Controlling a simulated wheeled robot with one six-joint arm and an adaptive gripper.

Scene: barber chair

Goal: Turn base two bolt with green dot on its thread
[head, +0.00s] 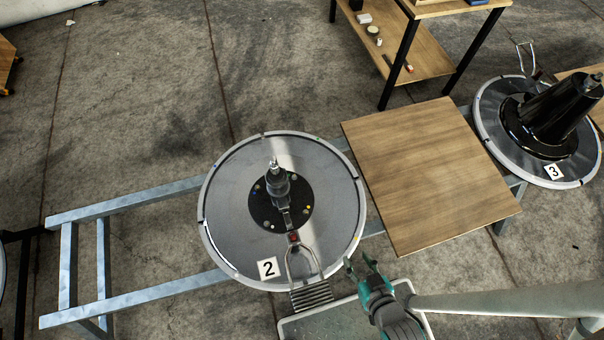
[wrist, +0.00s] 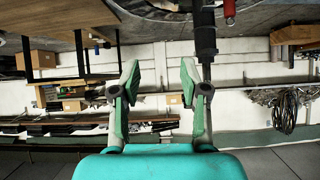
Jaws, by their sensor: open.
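Base two (head: 235,235) is a round grey disc marked with a "2" label (head: 268,267), lying on a metal frame. Its black centre plate (head: 262,212) carries an upright central post (head: 275,178) and several small coloured dots around its edge. The dots are too small to tell for sure which bolt has the green one. My gripper (head: 361,264) is open and empty, just off the disc's lower right rim in the head view. In the wrist view, the fingers of my gripper (wrist: 160,82) are spread with nothing between them.
A forked metal handle (head: 301,262) with a red part lies across the disc's lower side. A wooden board (head: 430,175) is right of the disc. Base three (head: 490,145), with a black column, stands farther right. A wooden shelf table (head: 425,60) stands behind.

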